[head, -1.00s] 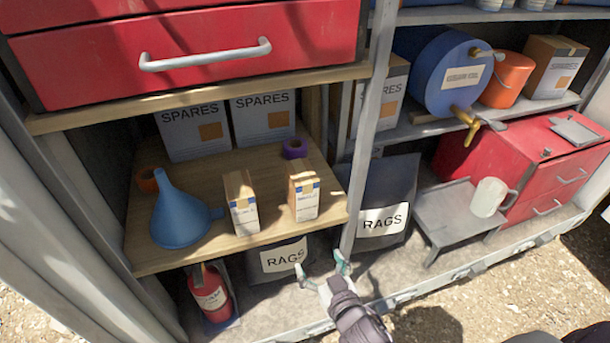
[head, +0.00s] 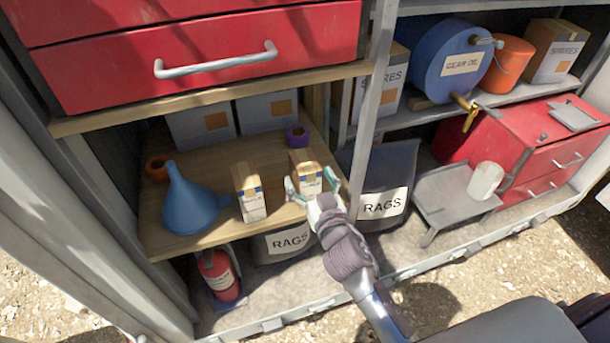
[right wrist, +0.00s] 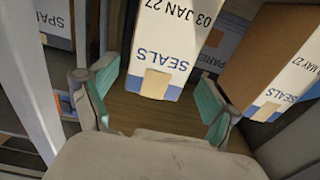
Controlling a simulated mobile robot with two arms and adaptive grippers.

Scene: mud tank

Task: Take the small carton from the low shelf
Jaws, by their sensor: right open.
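Two small cartons stand upright on the low wooden shelf (head: 170,243), a left one (head: 249,195) and a right one (head: 305,170). My right gripper (head: 310,188) is open in front of the right carton, its teal fingers towards either side of it. In the right wrist view, a white carton face marked SEALS, 03 JAN 27 (right wrist: 168,50) shows between and just beyond the fingers of my gripper (right wrist: 153,104). The other carton (right wrist: 268,60), also marked SEALS, is outside the right-hand finger. Contact cannot be told. My left gripper is not in view.
A blue funnel (head: 187,205), an orange roll (head: 158,169) and a purple roll (head: 297,136) share the shelf. Spares boxes (head: 200,128) stand behind. A grey upright post (head: 369,110) rises close to the right. A red drawer unit (head: 200,50) is above.

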